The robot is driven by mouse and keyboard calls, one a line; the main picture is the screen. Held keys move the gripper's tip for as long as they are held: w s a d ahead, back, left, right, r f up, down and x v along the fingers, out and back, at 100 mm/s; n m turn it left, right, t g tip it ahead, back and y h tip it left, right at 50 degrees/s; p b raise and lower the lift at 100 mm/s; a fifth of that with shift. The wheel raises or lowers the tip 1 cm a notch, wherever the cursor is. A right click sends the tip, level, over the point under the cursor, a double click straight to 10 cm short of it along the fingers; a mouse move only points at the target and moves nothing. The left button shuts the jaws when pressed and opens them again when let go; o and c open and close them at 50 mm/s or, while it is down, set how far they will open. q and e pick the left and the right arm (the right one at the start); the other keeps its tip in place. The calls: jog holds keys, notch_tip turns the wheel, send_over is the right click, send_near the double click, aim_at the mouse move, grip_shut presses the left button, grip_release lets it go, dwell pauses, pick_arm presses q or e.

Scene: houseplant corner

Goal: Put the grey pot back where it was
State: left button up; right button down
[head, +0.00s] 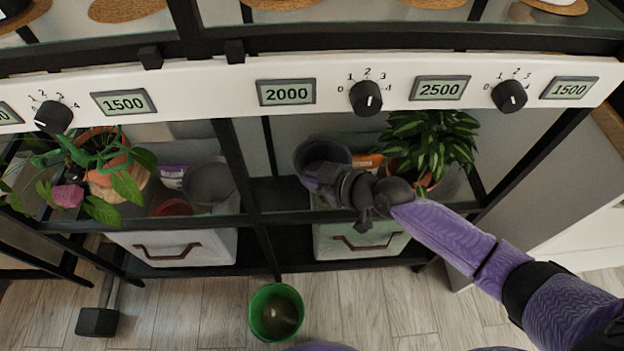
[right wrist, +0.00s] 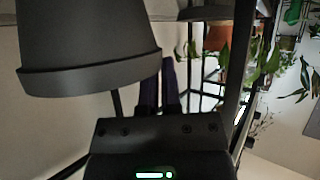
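A dark grey pot (head: 322,152) is at the middle of the rack, at the left of the right-hand bay, its open mouth facing up. My right gripper (head: 310,177) is at its near side. In the right wrist view the grey pot (right wrist: 88,48) fills the upper left, wide rim towards the gripper. The fingers of my right gripper (right wrist: 161,82) are close together at the rim's right end, one partly hidden behind the pot wall, the other outside it. They look shut on the wall. Whether the pot touches the shelf is hidden. My left gripper is out of view.
Another grey pot (head: 209,183) stands in the left bay near a trailing plant (head: 118,170). A leafy plant (head: 430,145) stands right of my gripper, with an orange packet (head: 368,162) close by. White bins are below. A green bucket (head: 276,312) stands on the floor.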

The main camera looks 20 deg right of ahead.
jog(key=c, duration=1.3)
grip_release()
jog(key=o, duration=0.5)
jog(key=shift+s+d+r, duration=0.1)
jog(key=shift+r, duration=0.25)
jog(key=p+v, duration=0.3)
jog(key=v, duration=0.9)
jog(key=s+d+f+m+g+h, duration=0.1)
jog(key=s+d+f+h, duration=0.2)
jog(key=f, duration=0.4)
jog(key=s+d+f+m+g+h, duration=0.1)
jog(key=s+d+f+m, duration=0.15)
jog(key=s+f, duration=0.4)
jog(key=s+d+f+m+g+h, duration=0.1)
jog(key=s+d+f+g+h, duration=0.2)
jog(key=f, duration=0.6)
jog(key=s+a+f+g, duration=0.1)
jog(key=s+f+g, duration=0.1)
jog(key=s, duration=0.8)
jog(key=s+a+f+m+g+h, duration=0.1)
jog(key=s+f+g, duration=0.1)
jog(key=s, duration=0.9)
jog(key=s+a+f+g, duration=0.1)
jog(key=s+f+g, duration=0.1)
jog(key=s, duration=0.8)
jog(key=shift+s+a+f+m+g+h, duration=0.15)
jog(key=shift+a+f+m+g+h, duration=0.15)
jog(key=shift+f+g+h, duration=0.15)
